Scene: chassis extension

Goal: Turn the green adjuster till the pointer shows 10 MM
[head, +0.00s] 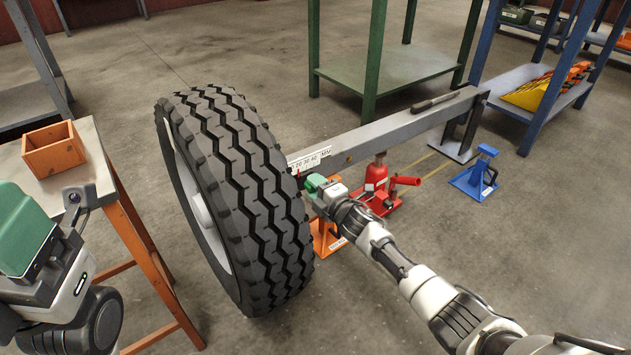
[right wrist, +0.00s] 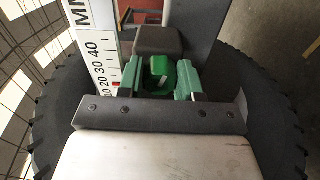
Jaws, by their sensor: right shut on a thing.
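The green adjuster (right wrist: 160,74) shows in the right wrist view, between the green fingers of my right gripper (right wrist: 158,80). My right gripper, also in the head view (head: 311,184), is shut on it beside the tire. The white MM scale (right wrist: 101,62) stands upright left of the fingers, and it also shows in the head view (head: 312,160). The small red pointer (right wrist: 116,84) is at the scale's low end, around the 10 and 20 marks; the exact reading is too small to tell. My left gripper (head: 25,235) is at the left edge, its jaw opening not clear.
The big tire (head: 240,195) stands left of my right gripper. A grey beam (head: 400,122) runs back right from it. A red jack (head: 378,190) and a blue stand (head: 474,175) are beneath and beside the beam. An orange box (head: 53,150) sits on a bench at left.

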